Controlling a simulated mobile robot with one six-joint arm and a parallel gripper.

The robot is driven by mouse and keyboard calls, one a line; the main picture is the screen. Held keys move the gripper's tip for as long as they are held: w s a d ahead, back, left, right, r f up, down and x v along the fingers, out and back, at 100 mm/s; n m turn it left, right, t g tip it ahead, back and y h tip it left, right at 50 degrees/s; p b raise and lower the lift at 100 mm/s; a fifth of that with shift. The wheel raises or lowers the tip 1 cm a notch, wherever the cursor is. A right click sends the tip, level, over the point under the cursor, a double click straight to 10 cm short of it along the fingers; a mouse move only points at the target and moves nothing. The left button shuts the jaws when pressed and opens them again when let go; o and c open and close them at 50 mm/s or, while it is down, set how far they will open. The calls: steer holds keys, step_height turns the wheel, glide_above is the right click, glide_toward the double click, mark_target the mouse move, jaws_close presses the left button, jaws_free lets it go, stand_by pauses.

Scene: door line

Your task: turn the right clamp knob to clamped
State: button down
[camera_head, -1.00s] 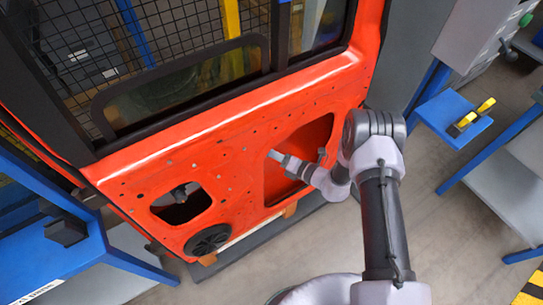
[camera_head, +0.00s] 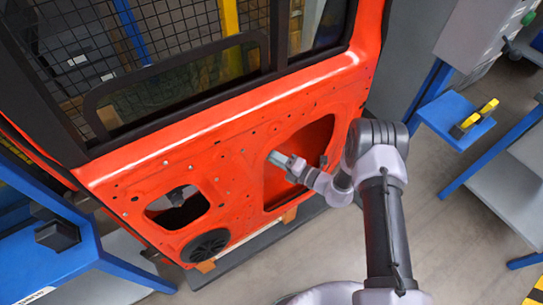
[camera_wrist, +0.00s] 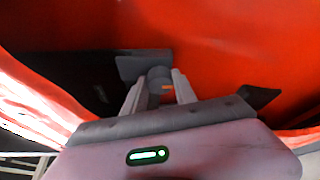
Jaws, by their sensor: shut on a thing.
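The red door panel (camera_head: 240,130) stands in front of me, with a large dark opening at its lower right. My gripper (camera_head: 282,160) reaches into that opening from the right. The fingers are shut on this knob. A dark flat plate (camera_wrist: 130,68) lies just behind it. In the head view the knob cannot be made out at the fingertips, and I cannot read its clamped position.
A second, smaller opening (camera_head: 178,207) and a round black speaker (camera_head: 204,246) are at the door's lower left. A blue stand (camera_head: 60,262) is at the left. A blue shelf (camera_head: 440,110) with a yellow-and-black item (camera_head: 475,117) is at the right. Grey floor lies between.

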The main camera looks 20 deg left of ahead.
steer(key=c, duration=1.3)
jaws_free()
steer(key=shift+o, duration=0.2)
steer(key=p+v, duration=0.5)
steer(key=v, duration=1.2)
steer(key=shift+d, duration=0.25)
